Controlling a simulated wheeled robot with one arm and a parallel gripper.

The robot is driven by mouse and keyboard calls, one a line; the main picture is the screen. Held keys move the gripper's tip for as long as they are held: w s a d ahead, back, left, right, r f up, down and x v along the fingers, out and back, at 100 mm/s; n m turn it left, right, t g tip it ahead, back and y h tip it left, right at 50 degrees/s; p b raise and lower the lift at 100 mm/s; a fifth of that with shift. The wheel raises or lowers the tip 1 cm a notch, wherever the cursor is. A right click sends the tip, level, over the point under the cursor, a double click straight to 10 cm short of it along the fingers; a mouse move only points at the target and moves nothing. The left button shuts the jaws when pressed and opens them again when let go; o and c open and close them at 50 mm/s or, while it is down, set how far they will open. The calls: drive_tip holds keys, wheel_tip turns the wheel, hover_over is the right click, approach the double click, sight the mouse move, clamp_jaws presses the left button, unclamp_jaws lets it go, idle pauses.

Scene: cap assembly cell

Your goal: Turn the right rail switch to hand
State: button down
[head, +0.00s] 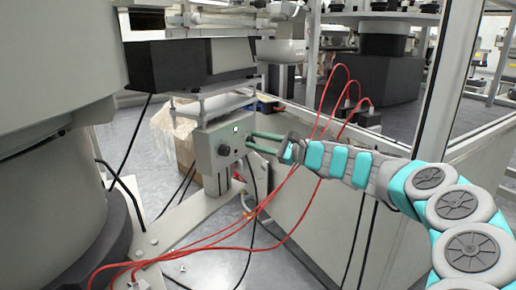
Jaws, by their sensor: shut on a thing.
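A grey control box (216,142) stands on a post at the middle of the head view. The fingertips are at the right part of the box and are shut on the right rail switch there. The switch is too small and too covered by the fingers for its position to be read.
Red cables (300,165) loop close around my gripper and wrist and run down to the floor plate. A dark unit (188,63) hangs above the box. A pale panel (330,215) stands below my arm. A cardboard box (175,130) with plastic lies behind.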

drive_tip(key=shift+f+n+b, duration=0.1)
drive_tip(key=shift+n+b, duration=0.45)
drive_tip(key=shift+n, duration=0.25)
drive_tip(key=c, duration=0.6)
unclamp_jaws()
drive_tip(key=shift+s, duration=0.1)
drive_tip(key=shift+v, duration=3.9)
